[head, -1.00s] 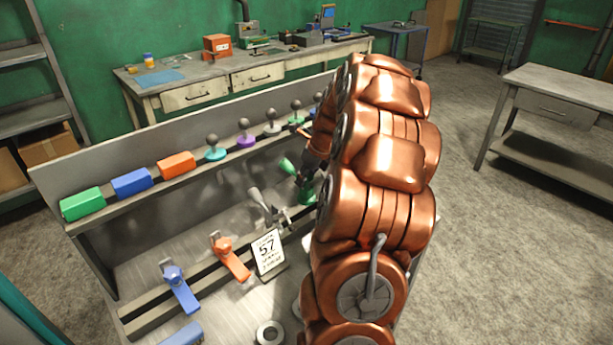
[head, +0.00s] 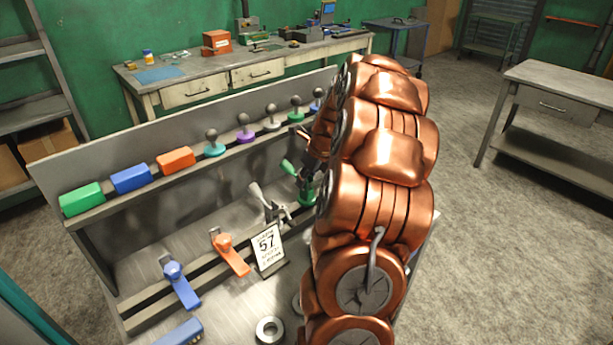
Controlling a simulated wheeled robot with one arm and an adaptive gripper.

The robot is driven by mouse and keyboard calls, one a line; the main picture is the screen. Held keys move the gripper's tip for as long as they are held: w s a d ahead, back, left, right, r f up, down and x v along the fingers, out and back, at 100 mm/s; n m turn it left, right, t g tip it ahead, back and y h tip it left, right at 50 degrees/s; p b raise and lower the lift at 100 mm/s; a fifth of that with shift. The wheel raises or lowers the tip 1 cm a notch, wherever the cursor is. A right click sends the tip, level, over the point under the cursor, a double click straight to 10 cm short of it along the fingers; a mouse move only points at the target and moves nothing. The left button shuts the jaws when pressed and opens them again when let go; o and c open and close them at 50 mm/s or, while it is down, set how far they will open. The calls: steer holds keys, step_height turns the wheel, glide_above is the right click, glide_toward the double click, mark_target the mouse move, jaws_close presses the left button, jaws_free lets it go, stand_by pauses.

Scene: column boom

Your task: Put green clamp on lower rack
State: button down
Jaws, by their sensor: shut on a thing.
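The green clamp (head: 307,197) is at the right end of the lower rack (head: 150,296), in line with the other clamps. Its green-tipped handle (head: 288,167) leans up to the left. My gripper (head: 305,178) is at the clamp, shut on it, and mostly hidden behind my copper arm. I cannot tell whether the clamp's base touches the rack. Also on the lower rack are a blue clamp (head: 180,286), an orange clamp (head: 230,254) and a grey clamp (head: 268,206).
The upper rack (head: 140,200) holds green, blue and orange blocks and several ball-topped knobs. A sign reading 57 (head: 268,248) stands in front of the grey clamp. A metal ring (head: 270,329) and a blue block (head: 180,333) lie near the front edge.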

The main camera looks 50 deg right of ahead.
steer(key=shift+f, duration=1.2)
steer(key=c, duration=1.1)
jaws_free()
steer(key=shift+c, duration=0.2)
steer(key=shift+r+p, duration=1.8)
steer(key=shift+r, duration=1.9)
